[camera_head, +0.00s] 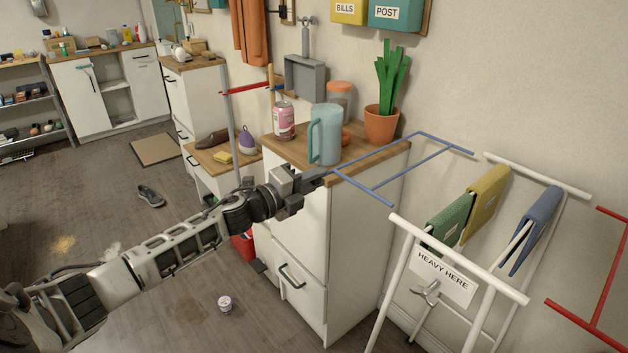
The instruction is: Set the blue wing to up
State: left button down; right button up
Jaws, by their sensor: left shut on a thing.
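The blue wing (382,182) is a thin blue bar frame at the left side of a white drying rack (460,258). It sticks out to the left of the rack, beside the wooden-topped cabinet, and looks roughly level; its exact angle is hard to tell. My left gripper (316,179) is shut on the blue wing at its near left end, by the cabinet's front corner. My right gripper is not in view.
Green, yellow and blue cloths (534,228) hang on the rack, above a "HEAVY HERE" sign (443,277). A red wing (590,325) is at the right. The cabinet (300,232) holds a jug (324,136), can (284,120) and potted plant (381,124). Open floor lies left.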

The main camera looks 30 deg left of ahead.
pick_arm(q)
jog(key=c, duration=1.6)
grip_release()
jog(key=shift+o, duration=0.2)
jog(key=shift+s, duration=0.1)
jog(key=shift+s+a+f, duration=0.1)
jog(key=shift+s, duration=0.15)
jog(key=b+v, duration=0.1)
jog(key=v, duration=1.4)
jog(key=shift+s+r+b, duration=0.15)
jog(key=shift+r+b, duration=0.05)
jog(key=shift+b, duration=0.15)
